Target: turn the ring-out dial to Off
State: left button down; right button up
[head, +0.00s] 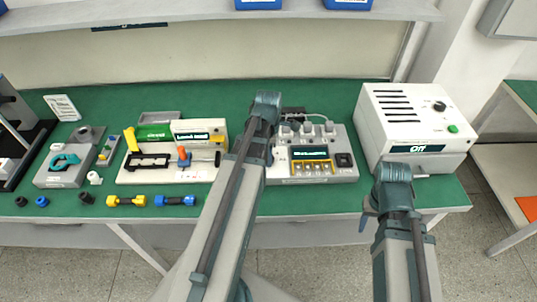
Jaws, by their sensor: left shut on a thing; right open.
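A pale tester box (352,143) stands at the middle of the bench, with a dark display, a yellow-framed row of switches (311,167) and a black square control (343,160) at its right; this may be the ring-out dial, whose setting is too small to read. My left gripper (266,101) is at the tester's back left, apart from that control. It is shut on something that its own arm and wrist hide. My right gripper (374,207) is open, low before the white cabinet at the bench's front edge, its fingers partly hidden.
The white cabinet (377,122) at right has a black knob (439,106), a green button (453,128) and a display reading "Off". White plugs (308,128) and a cable top the tester. At left are a fixture board (130,177), a grey block and small coloured parts.

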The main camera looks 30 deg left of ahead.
pick_arm(q)
jog(key=n, duration=0.4)
jog(key=shift+n, duration=2.2)
jog(key=shift+c, duration=1.7)
grip_release()
notch_tip(320, 180, up, 14)
jog(key=p, duration=1.3)
jog(key=shift+p, duration=0.4)
